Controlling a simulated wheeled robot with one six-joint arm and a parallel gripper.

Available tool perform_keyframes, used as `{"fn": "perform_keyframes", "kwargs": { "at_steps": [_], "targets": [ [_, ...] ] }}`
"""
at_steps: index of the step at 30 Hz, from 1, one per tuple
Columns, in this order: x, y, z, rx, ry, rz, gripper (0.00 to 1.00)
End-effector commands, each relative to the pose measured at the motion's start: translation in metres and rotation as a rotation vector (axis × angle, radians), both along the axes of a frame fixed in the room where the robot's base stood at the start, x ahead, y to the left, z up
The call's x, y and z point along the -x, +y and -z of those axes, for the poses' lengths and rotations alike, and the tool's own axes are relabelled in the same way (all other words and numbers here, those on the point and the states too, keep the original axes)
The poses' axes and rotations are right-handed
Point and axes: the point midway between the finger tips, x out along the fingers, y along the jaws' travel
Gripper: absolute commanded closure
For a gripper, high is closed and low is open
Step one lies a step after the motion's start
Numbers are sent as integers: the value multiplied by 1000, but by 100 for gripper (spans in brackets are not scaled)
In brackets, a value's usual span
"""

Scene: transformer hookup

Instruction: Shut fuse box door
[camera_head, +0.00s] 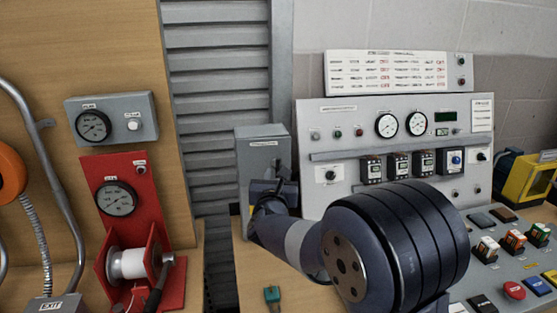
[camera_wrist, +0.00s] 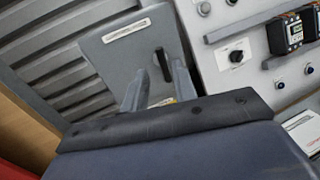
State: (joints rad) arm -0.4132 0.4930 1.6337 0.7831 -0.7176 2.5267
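The grey fuse box (camera_head: 262,140) stands against the slatted shutter at the left end of the bench. Its front carries a white label near the top. In the wrist view the grey door panel (camera_wrist: 118,58) fills the upper middle, with a black upright handle (camera_wrist: 161,62). My gripper (camera_wrist: 160,76) has its two grey fingers apart, pointing at the door on either side of the handle's lower end. I cannot tell whether they touch it. In the head view my gripper (camera_head: 281,185) covers the lower part of the box. How far the door stands open is unclear.
A grey control panel (camera_head: 330,155) with dials and breakers stands close on the right. A red winch stand (camera_head: 140,195) is at the left. A green-topped item (camera_head: 271,294) lies on the bench. A console with buttons (camera_head: 500,265) fills the front right.

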Motion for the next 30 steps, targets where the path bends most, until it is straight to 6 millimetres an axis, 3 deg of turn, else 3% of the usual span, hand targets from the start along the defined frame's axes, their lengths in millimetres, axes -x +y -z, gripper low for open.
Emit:
{"fn": "perform_keyframes", "kwargs": {
  "at_steps": [6, 12, 18, 27, 30],
  "targets": [
    [-40, -4, -3, 2, 0, 3, 73],
    [-66, -5, -2, 3, -1, 2, 73],
    [-78, -6, -1, 3, -1, 1, 73],
    [-79, -6, -1, 3, -2, 1, 73],
    [-79, -6, -1, 3, -2, 1, 81]
  ]
}}
